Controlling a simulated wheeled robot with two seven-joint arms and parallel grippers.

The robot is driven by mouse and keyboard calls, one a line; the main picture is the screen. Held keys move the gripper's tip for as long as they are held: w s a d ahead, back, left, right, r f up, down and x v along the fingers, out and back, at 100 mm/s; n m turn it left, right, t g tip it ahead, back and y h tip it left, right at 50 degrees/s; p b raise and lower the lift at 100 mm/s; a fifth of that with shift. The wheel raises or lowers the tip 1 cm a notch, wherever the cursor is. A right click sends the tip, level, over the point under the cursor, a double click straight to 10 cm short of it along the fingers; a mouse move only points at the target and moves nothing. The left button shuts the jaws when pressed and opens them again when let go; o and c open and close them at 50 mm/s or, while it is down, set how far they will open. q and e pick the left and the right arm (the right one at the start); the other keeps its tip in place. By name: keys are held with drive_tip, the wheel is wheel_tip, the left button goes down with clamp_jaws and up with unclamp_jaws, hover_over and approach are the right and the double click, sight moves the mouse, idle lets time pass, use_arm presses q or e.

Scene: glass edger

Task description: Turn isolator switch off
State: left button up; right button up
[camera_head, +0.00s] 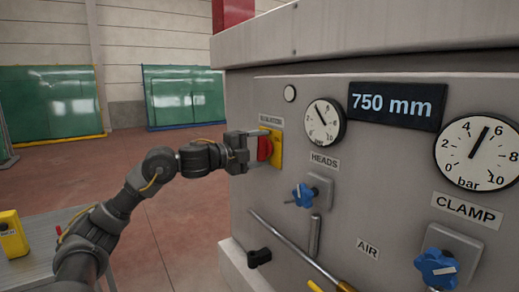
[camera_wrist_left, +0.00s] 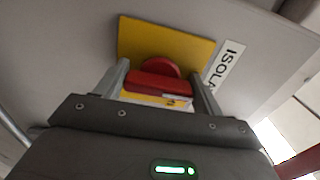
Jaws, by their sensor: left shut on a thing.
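The isolator switch is a red knob (camera_head: 265,149) on a yellow plate (camera_head: 276,148), on the left part of the grey machine panel under a small white label. In the left wrist view the red knob (camera_wrist_left: 158,80) sits between two grey fingers in front of the yellow plate (camera_wrist_left: 166,42), with part of the "ISOLATOR" label (camera_wrist_left: 227,62) beside it. My left gripper (camera_head: 250,150) is at the knob, shut on it; it also fills the lower left wrist view (camera_wrist_left: 158,92). My right gripper is not in view.
The panel holds a HEADS gauge (camera_head: 324,122), a "750 mm" display (camera_head: 397,103), a CLAMP gauge (camera_head: 478,152) and blue valve knobs (camera_head: 303,195) (camera_head: 436,268). A black-ended lever (camera_head: 259,257) juts out below. Green glass sheets (camera_head: 52,105) stand behind; the floor between is clear.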

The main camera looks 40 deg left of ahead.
use_arm(q)
drive_tip(key=o, duration=1)
drive_tip(key=shift+c, duration=0.2)
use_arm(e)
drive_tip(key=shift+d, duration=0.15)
use_arm(q)
drive_tip(key=b+v, duration=0.9)
drive_tip(key=v, duration=0.1)
drive_tip(key=shift+s+a, duration=0.15)
drive_tip(key=shift+s, duration=0.2)
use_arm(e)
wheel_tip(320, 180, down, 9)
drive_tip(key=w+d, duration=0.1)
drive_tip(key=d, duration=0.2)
